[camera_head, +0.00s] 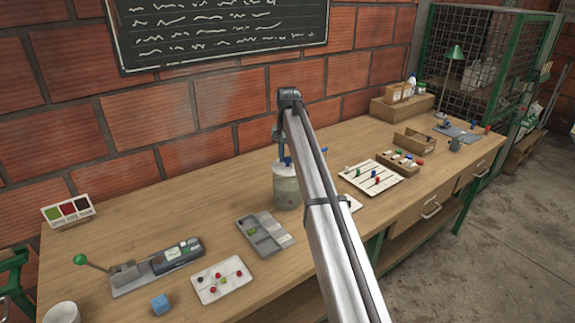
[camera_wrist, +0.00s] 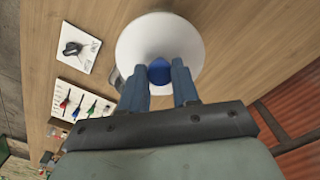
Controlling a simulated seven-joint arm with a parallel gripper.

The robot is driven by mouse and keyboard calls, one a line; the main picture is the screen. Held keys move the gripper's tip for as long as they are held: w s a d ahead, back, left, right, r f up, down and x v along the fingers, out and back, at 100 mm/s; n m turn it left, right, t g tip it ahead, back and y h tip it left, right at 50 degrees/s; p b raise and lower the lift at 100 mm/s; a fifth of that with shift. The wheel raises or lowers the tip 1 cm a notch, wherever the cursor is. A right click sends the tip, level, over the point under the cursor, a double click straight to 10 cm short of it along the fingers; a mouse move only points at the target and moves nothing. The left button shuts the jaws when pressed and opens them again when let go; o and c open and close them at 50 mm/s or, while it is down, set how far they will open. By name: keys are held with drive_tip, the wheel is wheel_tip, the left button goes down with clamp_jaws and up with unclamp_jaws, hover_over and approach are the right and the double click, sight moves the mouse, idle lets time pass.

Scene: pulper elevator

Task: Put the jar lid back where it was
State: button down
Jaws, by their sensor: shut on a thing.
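The jar (camera_head: 287,190) stands on the bench near the middle, partly behind my arm in the head view. Its lid (camera_wrist: 158,38) is a white disc with a blue knob (camera_wrist: 159,74) in the wrist view. My gripper (camera_wrist: 159,66) has its blue fingers on either side of the knob and is shut on the lid. In the head view my gripper (camera_head: 286,162) points down at the jar's top. The lid is at or just above the jar's mouth; I cannot tell whether it rests there. My arm hides part of this area.
A grey compartment tray (camera_head: 265,235) lies left of the jar, and a white board with coloured pegs (camera_head: 370,180) lies to the right. The brick wall is behind.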

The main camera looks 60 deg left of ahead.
sight(288, 158)
drive_tip(key=shift+f, duration=1.8)
drive_tip(key=c, duration=0.8)
unclamp_jaws()
drive_tip(key=shift+r, duration=0.1)
wheel_tip(288, 158, up, 12)
